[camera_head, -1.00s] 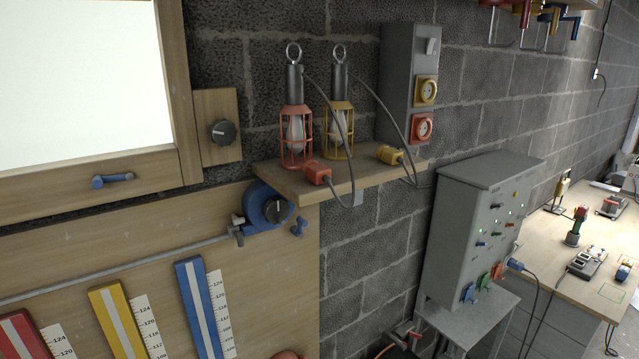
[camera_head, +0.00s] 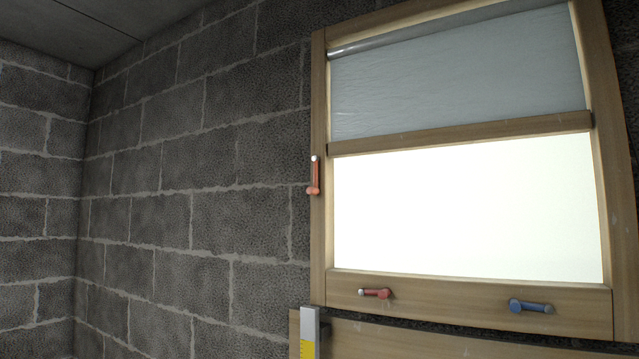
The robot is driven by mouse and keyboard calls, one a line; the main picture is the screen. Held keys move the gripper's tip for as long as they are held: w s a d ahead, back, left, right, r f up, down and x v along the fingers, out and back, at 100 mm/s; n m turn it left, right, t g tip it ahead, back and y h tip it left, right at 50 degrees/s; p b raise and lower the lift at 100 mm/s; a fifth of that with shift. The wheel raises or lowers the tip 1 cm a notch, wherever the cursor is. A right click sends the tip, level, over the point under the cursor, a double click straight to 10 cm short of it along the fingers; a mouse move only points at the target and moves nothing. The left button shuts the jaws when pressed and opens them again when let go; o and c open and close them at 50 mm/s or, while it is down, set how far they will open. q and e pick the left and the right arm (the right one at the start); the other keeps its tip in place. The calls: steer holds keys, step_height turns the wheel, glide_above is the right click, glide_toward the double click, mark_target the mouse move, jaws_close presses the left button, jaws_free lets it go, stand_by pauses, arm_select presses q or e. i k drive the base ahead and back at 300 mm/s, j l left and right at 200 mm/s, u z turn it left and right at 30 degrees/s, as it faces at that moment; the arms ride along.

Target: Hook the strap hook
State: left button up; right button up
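No strap or strap hook can be made out in the head view. Neither of my grippers is in view. A wood-framed window (camera_head: 460,124) fills the right of the picture, with a grey translucent sheet over its upper pane. An orange-red handle (camera_head: 314,176) is on the frame's left side. A red handle (camera_head: 375,293) and a blue handle (camera_head: 530,307) are on its lower rail.
A grey block wall (camera_head: 180,190) covers the left and middle, with a corner at far left. Below the window a wooden board (camera_head: 430,341) shows, with a grey and yellow upright strip (camera_head: 308,335) at its left end.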

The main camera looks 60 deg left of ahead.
mark_target(314, 190)
steer(key=u, duration=2.15)
